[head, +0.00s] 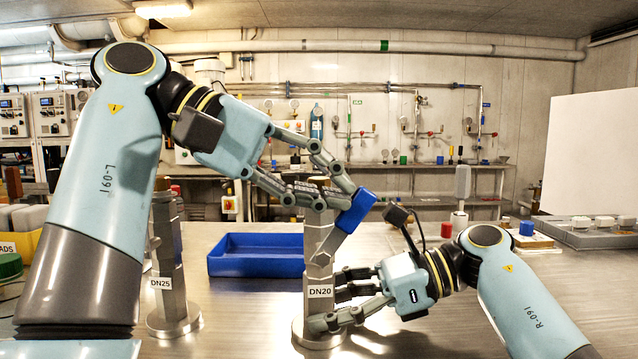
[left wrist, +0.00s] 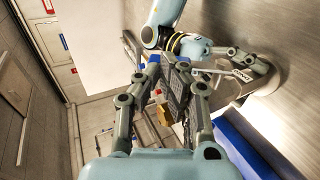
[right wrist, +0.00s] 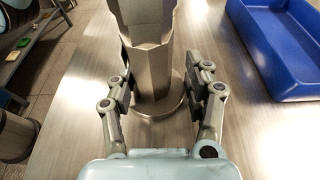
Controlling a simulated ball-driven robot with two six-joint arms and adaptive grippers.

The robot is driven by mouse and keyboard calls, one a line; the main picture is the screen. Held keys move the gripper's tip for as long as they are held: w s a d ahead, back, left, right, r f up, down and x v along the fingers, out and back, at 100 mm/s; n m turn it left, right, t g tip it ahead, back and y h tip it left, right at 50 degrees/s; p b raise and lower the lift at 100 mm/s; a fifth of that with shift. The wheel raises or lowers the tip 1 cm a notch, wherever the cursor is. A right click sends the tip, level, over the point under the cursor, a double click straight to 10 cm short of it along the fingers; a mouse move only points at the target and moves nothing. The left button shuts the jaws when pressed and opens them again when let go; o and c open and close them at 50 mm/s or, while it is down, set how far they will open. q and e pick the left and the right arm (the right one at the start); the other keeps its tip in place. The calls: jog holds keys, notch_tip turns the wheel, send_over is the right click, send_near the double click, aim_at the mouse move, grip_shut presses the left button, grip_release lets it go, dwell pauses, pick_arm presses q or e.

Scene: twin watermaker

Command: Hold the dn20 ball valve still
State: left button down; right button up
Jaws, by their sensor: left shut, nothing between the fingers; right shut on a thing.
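The DN20 ball valve (head: 318,258) is an upright grey metal body on a round base, with a white DN20 label (head: 320,291) and a blue lever (head: 357,209) slanting at its top. My right gripper (head: 330,300) is shut on the lower valve body. In the right wrist view, its fingers (right wrist: 158,92) stand on both sides of the faceted body (right wrist: 150,55). My left gripper (head: 333,192) is shut and empty at the valve's top, close beside the blue lever; whether it touches cannot be told. The DN20 label also shows in the left wrist view (left wrist: 243,75).
A DN25 valve post (head: 170,262) stands to the left on the metal bench. An empty blue tray (head: 256,266) lies between and behind the posts. A grey tray with parts (head: 590,236) is at the back right.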

pick_arm(q)
jog(key=shift+a, duration=0.15)
jog(key=shift+s+a, duration=0.1)
jog(key=shift+a, duration=0.55)
jog(key=shift+a, duration=0.1)
jog(key=r+v, duration=0.1)
jog(key=v, duration=1.2)
jog(key=shift+r, duration=0.45)
dwell(1.3)
